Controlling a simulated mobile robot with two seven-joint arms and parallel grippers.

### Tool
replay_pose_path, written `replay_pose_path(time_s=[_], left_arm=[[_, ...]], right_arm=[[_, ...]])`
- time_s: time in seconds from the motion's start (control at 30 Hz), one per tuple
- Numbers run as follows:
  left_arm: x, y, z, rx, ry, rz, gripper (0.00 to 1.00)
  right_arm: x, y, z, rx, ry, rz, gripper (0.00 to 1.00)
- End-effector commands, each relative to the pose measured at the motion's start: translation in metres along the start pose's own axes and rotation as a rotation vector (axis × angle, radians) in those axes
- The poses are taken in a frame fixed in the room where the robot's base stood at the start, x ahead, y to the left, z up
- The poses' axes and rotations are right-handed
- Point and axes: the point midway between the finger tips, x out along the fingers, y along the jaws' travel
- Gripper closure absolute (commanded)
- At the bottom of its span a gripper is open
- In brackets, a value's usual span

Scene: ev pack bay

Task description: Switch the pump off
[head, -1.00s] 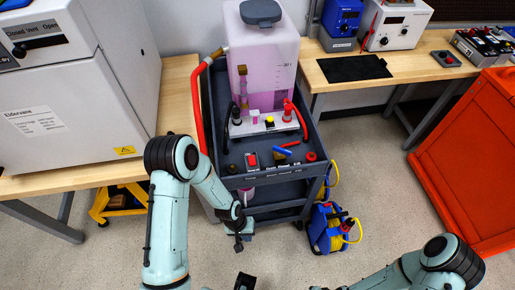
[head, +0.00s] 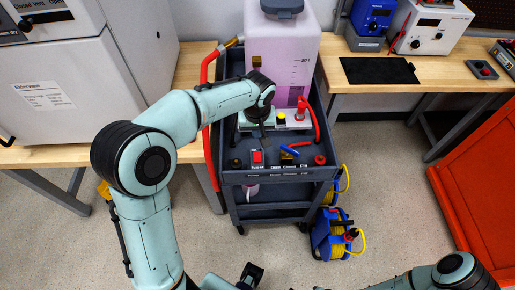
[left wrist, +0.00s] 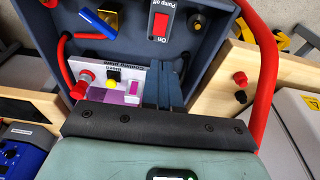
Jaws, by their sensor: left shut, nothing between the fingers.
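The pump switch is a red rocker (head: 257,157) in a white-edged frame on the dark front panel of the cart. In the left wrist view the rocker (left wrist: 161,26) shows with "On" and "Pump off" lettering beside it. My left gripper (head: 262,132) is over the cart top, just behind the switch in the head view. In the left wrist view its closed fingers (left wrist: 164,84) point toward the rocker, with a visible gap and nothing between them. My right arm shows at the bottom right; a dark-tipped end (head: 250,274) at the bottom edge appears to be its gripper, jaws unclear.
A tank of pink liquid (head: 283,50) stands behind the panel. A blue lever (head: 289,151), a red knob (head: 320,160) and a black knob (head: 235,163) sit near the switch. A red hose (head: 206,130) runs down the cart's left side.

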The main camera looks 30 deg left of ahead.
Motion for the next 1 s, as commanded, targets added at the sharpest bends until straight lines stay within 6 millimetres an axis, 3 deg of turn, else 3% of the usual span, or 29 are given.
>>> replay_pose_path(time_s=[0.27, 0.7, 1.0], left_arm=[[0.018, 0.0, 0.001, 0.002, -0.004, -0.002, 1.0], [0.108, -0.001, 0.001, 0.001, -0.005, -0.003, 1.0], [0.139, 0.001, 0.001, 0.002, -0.002, 0.001, 1.0]], right_arm=[[0.002, 0.001, 0.0, 0.0, -0.001, 0.0, 0.57], [0.006, 0.003, 0.001, 0.001, -0.002, 0.001, 0.57], [0.005, 0.002, 0.001, 0.001, -0.002, 0.001, 0.57]])
